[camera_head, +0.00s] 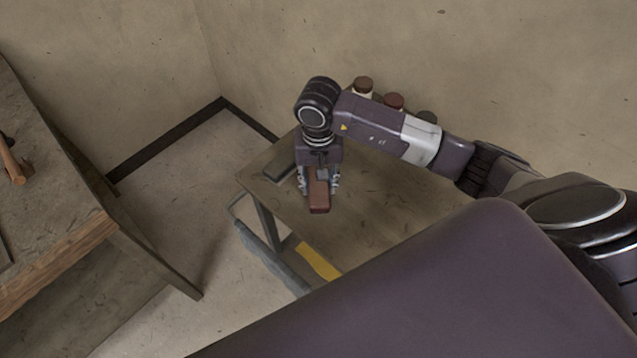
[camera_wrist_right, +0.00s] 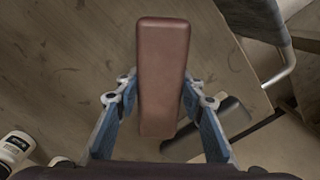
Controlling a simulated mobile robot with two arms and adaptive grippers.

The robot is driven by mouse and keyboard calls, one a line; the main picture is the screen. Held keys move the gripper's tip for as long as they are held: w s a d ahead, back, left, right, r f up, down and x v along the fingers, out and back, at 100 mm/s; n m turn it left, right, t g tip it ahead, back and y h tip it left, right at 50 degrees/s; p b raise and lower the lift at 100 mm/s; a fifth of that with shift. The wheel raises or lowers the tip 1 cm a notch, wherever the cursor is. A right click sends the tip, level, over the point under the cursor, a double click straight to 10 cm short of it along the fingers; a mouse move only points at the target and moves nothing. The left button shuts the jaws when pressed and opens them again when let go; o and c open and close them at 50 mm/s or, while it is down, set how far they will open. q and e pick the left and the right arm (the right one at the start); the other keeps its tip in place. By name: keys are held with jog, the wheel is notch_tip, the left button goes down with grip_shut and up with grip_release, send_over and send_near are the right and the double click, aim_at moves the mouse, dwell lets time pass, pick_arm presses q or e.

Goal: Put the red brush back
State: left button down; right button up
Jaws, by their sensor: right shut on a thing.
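The red brush (camera_head: 319,204) shows as a reddish-brown block at the left part of the small table (camera_head: 375,215). My right gripper (camera_head: 319,184) points down and is shut on it, with one finger on each side. In the right wrist view the brush (camera_wrist_right: 162,75) lies lengthwise between the blue fingers and hides part of the table top. I cannot tell whether its underside touches the table. Its bristles are not visible. My left gripper is not in view.
Jars with brown (camera_head: 363,84), red (camera_head: 394,101) and dark (camera_head: 427,117) lids stand at the table's back. A dark flat thing (camera_head: 281,168) lies left of the gripper. A metal rail (camera_head: 268,258) runs along the table's left side. A wooden workbench (camera_head: 75,225) stands at left.

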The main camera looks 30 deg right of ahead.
jog(key=shift+f, duration=0.4)
jog(key=shift+f, duration=0.1)
jog(key=o, duration=1)
jog(key=shift+b, duration=0.3)
jog(key=o, duration=0.5)
